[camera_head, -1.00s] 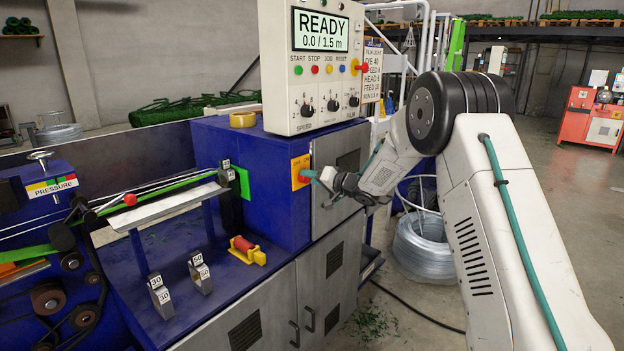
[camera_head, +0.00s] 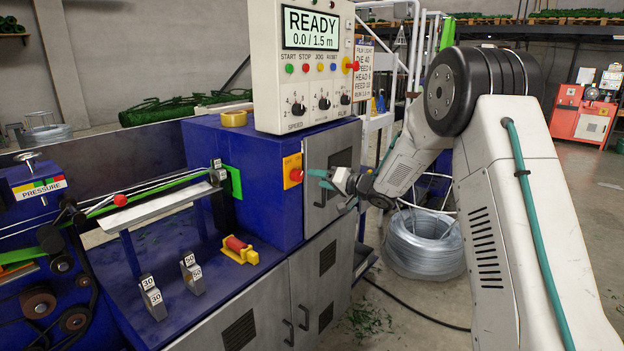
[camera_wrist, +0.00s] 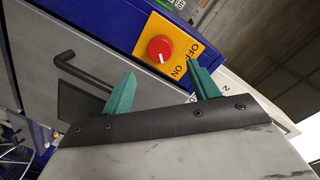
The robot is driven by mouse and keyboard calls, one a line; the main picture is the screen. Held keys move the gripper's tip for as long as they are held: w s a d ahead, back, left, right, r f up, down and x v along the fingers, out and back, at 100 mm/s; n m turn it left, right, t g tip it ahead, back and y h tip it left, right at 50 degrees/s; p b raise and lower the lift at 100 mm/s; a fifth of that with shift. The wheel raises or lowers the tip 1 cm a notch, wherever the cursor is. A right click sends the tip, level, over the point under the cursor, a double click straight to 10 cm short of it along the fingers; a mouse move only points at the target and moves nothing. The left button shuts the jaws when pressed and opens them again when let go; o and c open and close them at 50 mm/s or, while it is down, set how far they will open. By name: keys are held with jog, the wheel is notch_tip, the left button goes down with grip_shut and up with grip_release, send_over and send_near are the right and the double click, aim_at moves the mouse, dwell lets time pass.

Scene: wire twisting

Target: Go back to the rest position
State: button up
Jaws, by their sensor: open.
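My gripper (camera_head: 322,178) has teal fingers and is at the grey cabinet door on the machine's right side. It is close to the red rotary knob (camera_head: 296,175) on its yellow plate, a little to the right of it. In the wrist view the two teal fingers (camera_wrist: 161,92) are spread apart with nothing between them. The red knob also shows in the wrist view (camera_wrist: 159,49), beyond the fingers, on a plate lettered OFF and ON. The fingers look apart from the knob.
The blue machine (camera_head: 255,150) stands just left of my arm, with a control box (camera_head: 305,70) reading READY above. A wire coil (camera_head: 425,243) lies on the floor behind my arm. Floor beyond, at right, is open.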

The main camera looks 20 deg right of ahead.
jog(key=shift+s+d, duration=0.2)
jog(key=shift+s, duration=0.1)
jog(key=d+f+h, duration=0.6)
jog(key=f, duration=0.1)
jog(key=s+d+r+g+h, duration=0.1)
jog(key=s+d+g+h, duration=0.2)
jog(key=s, duration=0.5)
jog(key=s+d+r+g+h, duration=0.1)
jog(key=s+d+g+h, duration=0.15)
jog(key=s, duration=0.45)
jog(key=s+a+r+g, duration=0.2)
jog(key=s+a+r, duration=0.1)
jog(key=s, duration=1)
jog(key=s+a+r+n+g+y, duration=0.1)
jog(key=s+a+r, duration=0.3)
jog(key=s, duration=1)
jog(key=s+a+r+n+g, duration=0.1)
jog(key=s+a+r+g, duration=0.2)
jog(key=s, duration=1)
jog(key=a, duration=0.3)
jog(key=shift+s+a+r+g+y, duration=0.25)
jog(key=shift+s+r+g+y, duration=0.05)
jog(key=shift+s+g+y, duration=0.05)
